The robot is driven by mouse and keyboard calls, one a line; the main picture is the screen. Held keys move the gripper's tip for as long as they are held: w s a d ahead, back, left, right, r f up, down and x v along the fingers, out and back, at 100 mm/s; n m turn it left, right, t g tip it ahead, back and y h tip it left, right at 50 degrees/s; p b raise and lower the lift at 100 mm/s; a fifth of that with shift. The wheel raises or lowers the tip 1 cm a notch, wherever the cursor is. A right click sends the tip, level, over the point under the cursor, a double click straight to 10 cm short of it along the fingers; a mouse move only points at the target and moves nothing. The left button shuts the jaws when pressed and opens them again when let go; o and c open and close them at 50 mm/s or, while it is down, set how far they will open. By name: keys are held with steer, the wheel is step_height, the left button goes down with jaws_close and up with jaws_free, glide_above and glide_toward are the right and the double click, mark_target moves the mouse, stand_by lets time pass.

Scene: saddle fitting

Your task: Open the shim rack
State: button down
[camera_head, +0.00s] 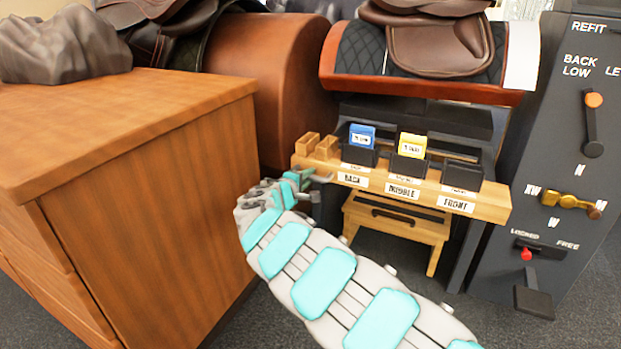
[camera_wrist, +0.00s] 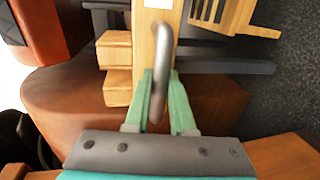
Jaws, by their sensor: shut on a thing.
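The shim rack (camera_head: 413,187) is a wooden bar with BACK, MIDDLE and FRONT labels below black slots. A blue shim (camera_head: 362,136) stands in the BACK slot and a yellow shim (camera_head: 412,146) in the MIDDLE slot; the FRONT slot (camera_head: 462,174) looks empty. My gripper (camera_head: 303,182) is at the rack's left end, partly hidden by my arm. In the wrist view, my gripper (camera_wrist: 160,85) has its green fingers closed around a grey metal loop handle (camera_wrist: 161,45) on the wooden bar (camera_wrist: 143,60).
A wooden cabinet (camera_head: 150,180) stands close at the left of my arm. A small wooden step stool (camera_head: 396,229) is under the rack. A dark panel with levers (camera_head: 560,170) stands at the right. A saddle on a stand (camera_head: 425,80) is behind.

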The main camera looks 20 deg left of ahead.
steer(key=shift+s+f, duration=0.1)
steer(key=c, duration=0.8)
jaws_free()
steer(key=shift+o, duration=0.2)
steer(key=v, duration=0.7)
steer(key=shift+s+p, duration=0.35)
steer(key=shift+s, duration=0.05)
